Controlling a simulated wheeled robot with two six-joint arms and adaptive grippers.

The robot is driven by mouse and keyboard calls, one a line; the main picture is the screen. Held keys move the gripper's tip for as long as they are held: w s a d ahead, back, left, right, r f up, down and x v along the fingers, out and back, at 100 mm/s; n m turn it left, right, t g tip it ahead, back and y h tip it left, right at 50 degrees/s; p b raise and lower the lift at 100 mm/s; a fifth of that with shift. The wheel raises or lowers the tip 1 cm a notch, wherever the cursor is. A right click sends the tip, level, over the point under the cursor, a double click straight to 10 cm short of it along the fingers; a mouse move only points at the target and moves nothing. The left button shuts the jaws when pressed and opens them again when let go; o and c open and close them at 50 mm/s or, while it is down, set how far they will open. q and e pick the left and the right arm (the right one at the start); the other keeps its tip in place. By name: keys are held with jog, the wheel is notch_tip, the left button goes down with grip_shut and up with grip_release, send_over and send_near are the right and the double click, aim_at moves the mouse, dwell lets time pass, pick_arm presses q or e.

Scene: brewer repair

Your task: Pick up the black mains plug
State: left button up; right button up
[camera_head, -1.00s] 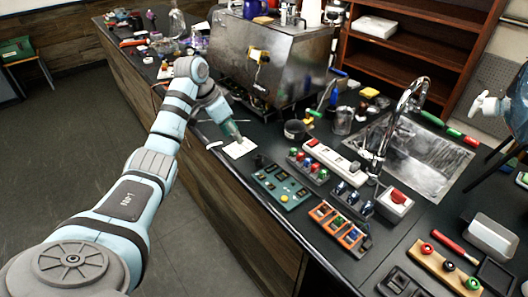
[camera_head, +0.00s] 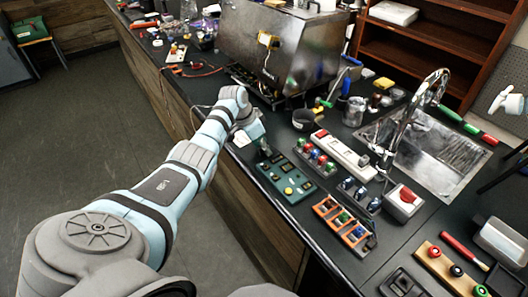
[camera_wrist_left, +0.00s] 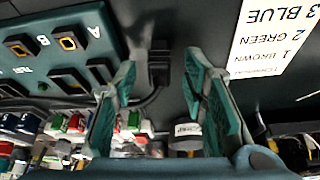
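My left gripper (camera_head: 264,148) is low over the counter, between the white card and the dark green panel. In the left wrist view the left gripper (camera_wrist_left: 163,100) is open, its two green-grey fingers apart. A small black plug (camera_wrist_left: 160,62) with a dark cable shows beyond and between the fingertips in that view, apparently untouched. In the head view I cannot make the plug out; the gripper probably covers it. My right gripper is not in view.
The green panel (camera_head: 286,180) with sockets also shows in the wrist view (camera_wrist_left: 60,45). The white card (camera_wrist_left: 270,38) lists wire colours. A white power strip (camera_head: 345,156), orange rack (camera_head: 341,222), steel brewer (camera_head: 290,45) and sink (camera_head: 440,160) crowd the counter.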

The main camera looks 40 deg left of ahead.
pick_arm(q)
jog(key=shift+s+r, duration=0.1)
grip_shut()
jog(key=shift+r, duration=0.15)
